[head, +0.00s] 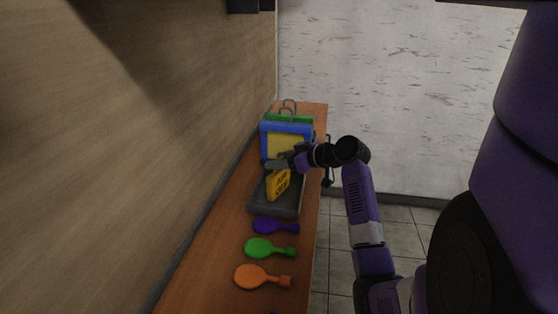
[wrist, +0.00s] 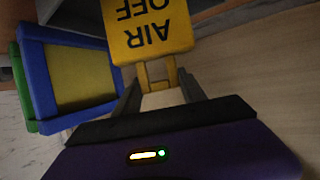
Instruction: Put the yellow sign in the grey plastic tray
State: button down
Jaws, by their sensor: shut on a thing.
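The yellow sign (head: 278,184) stands out in front of my gripper (head: 284,163), over the grey plastic tray (head: 273,209). The sign hides part of the tray in the head view. I cannot tell whether the sign touches the tray floor.
Behind the tray stand a blue frame with a yellow panel (head: 285,142) and a green one (head: 290,118). A wall (head: 110,150) rises along the left.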

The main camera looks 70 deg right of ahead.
jog(key=shift+f, duration=0.1)
jog(key=c, duration=0.7)
grip_release()
jog(key=shift+o, duration=0.2)
jog(key=shift+r, duration=0.2)
jog(key=b+v, duration=0.1)
jog(key=v, duration=1.1)
